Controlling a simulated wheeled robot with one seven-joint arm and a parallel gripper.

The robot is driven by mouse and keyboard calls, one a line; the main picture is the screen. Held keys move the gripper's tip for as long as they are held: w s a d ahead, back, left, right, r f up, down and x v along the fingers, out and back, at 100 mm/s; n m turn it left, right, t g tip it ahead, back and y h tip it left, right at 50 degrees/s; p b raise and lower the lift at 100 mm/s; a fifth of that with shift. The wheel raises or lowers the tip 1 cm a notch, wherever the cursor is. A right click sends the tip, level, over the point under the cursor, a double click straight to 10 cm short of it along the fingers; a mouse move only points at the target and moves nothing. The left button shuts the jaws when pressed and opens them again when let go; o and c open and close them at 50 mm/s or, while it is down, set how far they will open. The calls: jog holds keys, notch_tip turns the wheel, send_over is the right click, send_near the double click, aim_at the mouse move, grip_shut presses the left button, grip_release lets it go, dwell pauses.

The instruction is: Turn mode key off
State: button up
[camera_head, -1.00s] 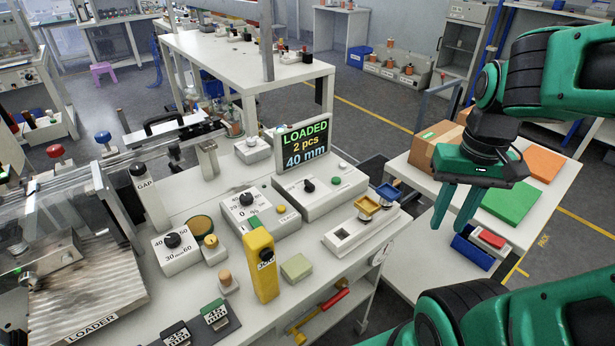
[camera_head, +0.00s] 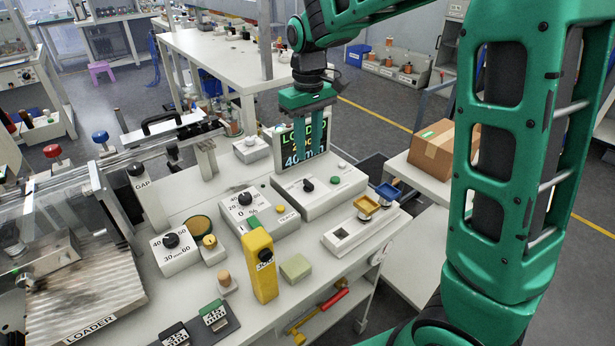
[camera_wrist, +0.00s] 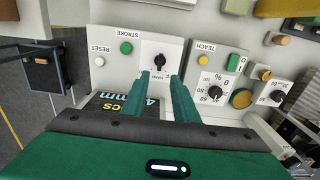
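A black rotary knob (camera_head: 308,184), possibly the mode key, sits on the white panel box (camera_head: 335,190) below the display. In the wrist view this black knob (camera_wrist: 158,60) sits on a white plate beside STROKE and RESET buttons; its marking is too small to read. My gripper (camera_head: 306,152) hangs above the box, pointing down, in front of the display (camera_head: 284,148) and hiding part of its text. In the wrist view my gripper (camera_wrist: 160,76) has its two green fingers apart and empty, with the knob just beyond the gap between their tips.
A TEACH button and a percent dial (camera_head: 246,199) are on the neighbouring box. A yellow post (camera_head: 262,270) stands in front. A tray with yellow and blue parts (camera_head: 366,207) lies to the right. A cardboard box (camera_head: 440,150) stands on the side table.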

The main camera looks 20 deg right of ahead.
aim_at(308, 181)
notch_tip(308, 181, down, 10)
dwell(0.5)
grip_shut()
